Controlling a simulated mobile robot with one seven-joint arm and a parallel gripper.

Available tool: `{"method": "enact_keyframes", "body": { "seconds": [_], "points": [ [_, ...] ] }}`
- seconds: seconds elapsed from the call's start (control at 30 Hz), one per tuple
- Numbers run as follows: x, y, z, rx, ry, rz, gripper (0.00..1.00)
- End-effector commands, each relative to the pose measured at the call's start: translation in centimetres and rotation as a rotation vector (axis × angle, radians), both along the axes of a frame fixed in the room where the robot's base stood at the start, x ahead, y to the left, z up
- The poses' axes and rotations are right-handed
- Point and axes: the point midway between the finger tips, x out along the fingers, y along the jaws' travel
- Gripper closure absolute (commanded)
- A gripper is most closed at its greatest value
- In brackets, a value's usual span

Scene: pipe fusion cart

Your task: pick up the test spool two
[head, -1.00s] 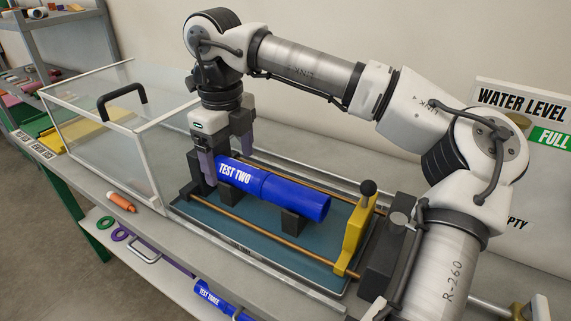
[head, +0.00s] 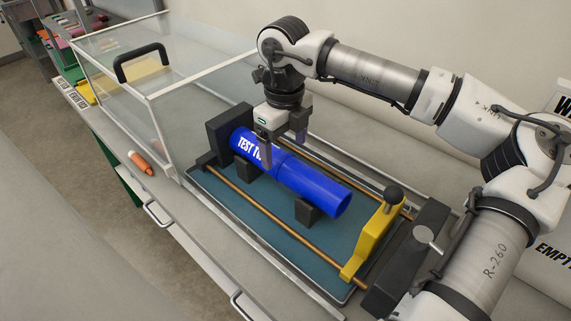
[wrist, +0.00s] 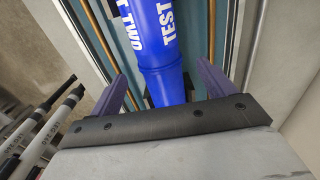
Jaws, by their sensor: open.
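The blue test spool two (head: 315,185), lettered TEST TWO, lies on dark supports in the blue-green tray (head: 275,228) of the cart. Its left end is by a dark upright block, and its right end shows open. My gripper (head: 283,153) points down over the spool's left-middle part and partly covers the lettering. The jaws are open, with one finger on the near side and one on the far side. In the wrist view the spool (wrist: 161,60) passes between the two purple fingers (wrist: 165,88). I cannot tell whether either finger touches it.
A yellow clamp (head: 373,235) with a black knob stands past the spool's right end. Copper-coloured rods (head: 262,222) run along both sides. A clear guard box (head: 150,75) with a black handle stands at left. An orange marker (head: 141,163) lies near the front edge.

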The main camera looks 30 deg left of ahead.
Motion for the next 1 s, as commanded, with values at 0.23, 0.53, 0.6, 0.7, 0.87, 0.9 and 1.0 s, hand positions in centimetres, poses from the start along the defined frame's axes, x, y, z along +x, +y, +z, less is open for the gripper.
{"method": "enact_keyframes", "body": {
  "seconds": [0.23, 0.53, 0.6, 0.7, 0.87, 0.9, 1.0],
  "points": [
    [-0.2, 0.0, -2.0, -0.001, 0.004, 0.0, 0.18],
    [-0.2, 0.1, -5.5, 0.001, 0.0, 0.0, 0.18],
    [-0.2, 0.1, -5.6, 0.001, 0.0, 0.0, 0.18],
    [-0.2, 0.1, -5.6, 0.001, -0.001, 0.0, 0.18],
    [-0.2, 0.1, -5.6, 0.001, -0.001, 0.0, 0.35],
    [-0.2, 0.1, -5.6, 0.001, -0.001, 0.0, 0.4],
    [-0.2, 0.1, -5.6, 0.001, -0.001, 0.0, 0.54]
  ]
}}
